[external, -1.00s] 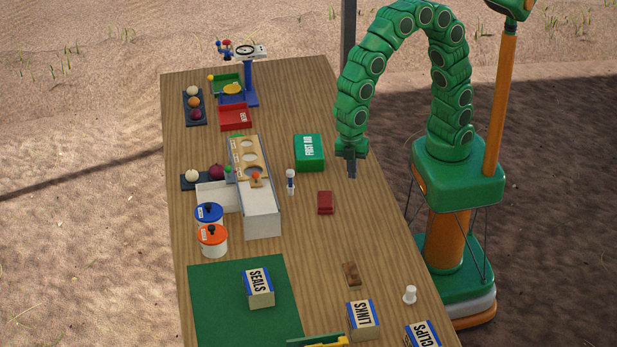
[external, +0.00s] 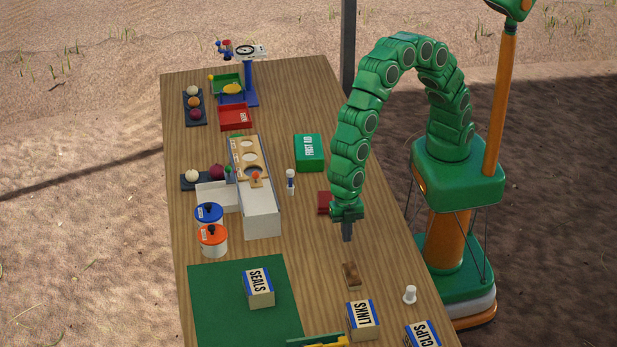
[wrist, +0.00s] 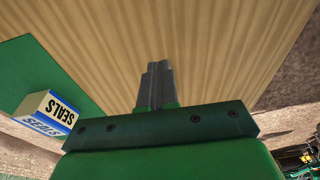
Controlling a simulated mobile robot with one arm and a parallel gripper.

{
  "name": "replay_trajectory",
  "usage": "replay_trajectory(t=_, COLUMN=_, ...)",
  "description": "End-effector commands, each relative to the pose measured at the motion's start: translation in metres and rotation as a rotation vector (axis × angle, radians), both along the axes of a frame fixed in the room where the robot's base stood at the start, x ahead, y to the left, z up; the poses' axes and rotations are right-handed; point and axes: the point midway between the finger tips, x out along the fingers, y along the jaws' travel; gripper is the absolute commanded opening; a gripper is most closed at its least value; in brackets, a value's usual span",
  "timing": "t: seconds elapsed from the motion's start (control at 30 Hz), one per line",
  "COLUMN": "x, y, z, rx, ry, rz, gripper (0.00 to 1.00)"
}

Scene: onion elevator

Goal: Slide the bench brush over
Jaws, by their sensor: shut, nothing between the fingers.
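What looks like the bench brush, a small brown wooden block (external: 351,275), lies on the wooden table in the lower right of the external view. My gripper (external: 347,238) points down, beyond the brush as seen from this camera and apart from it in the picture. Its height above the table is hard to tell. In the wrist view the fingers (wrist: 157,66) are together with nothing between them. I cannot make out the brush in the wrist view.
A SEALS box (external: 259,287) stands on a green mat (external: 215,310). A LINKS box (external: 362,320), CLIPS box (external: 423,335) and white bottle (external: 410,295) stand nearer the camera. A red block (external: 324,202) sits beside my arm. The table between mat and brush is clear.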

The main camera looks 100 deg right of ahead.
Motion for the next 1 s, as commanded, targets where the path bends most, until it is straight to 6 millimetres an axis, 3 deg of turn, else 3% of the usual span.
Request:
replay_trajectory(t=0.4, x=0.000, y=0.067, z=-0.001, rx=0.001, ry=-0.001, rz=0.002, gripper=0.00)
replay_trajectory(t=0.7, x=0.000, y=0.107, z=0.001, rx=0.001, ry=-0.001, rz=0.002, gripper=0.00)
replay_trajectory(t=1.0, x=-0.001, y=0.108, z=-0.016, rx=-0.001, ry=0.001, rz=-0.001, gripper=0.00)
